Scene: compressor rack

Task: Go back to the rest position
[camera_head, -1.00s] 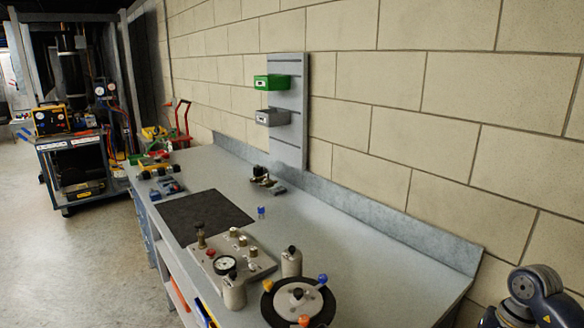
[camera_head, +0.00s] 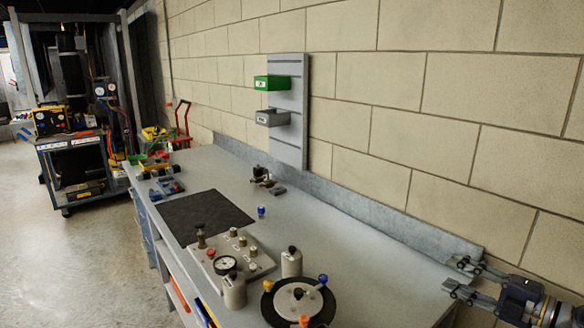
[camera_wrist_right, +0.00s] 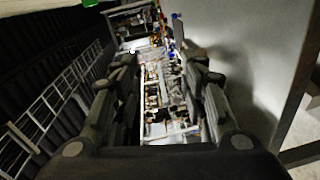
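My right gripper (camera_head: 462,276) is at the lower right of the head view, by the right end of the workbench. Its two fingers are spread apart with nothing between them. In the right wrist view the fingers of the right gripper (camera_wrist_right: 168,90) also stand apart, with only distant background between them. My left gripper is not in view.
The workbench (camera_head: 362,249) carries a black mat (camera_head: 205,216), a manifold block with a gauge (camera_head: 226,264) and a round black-rimmed device (camera_head: 299,303). Green (camera_head: 271,83) and grey (camera_head: 272,118) bins hang on a wall panel. A cart (camera_head: 75,170) stands at the left.

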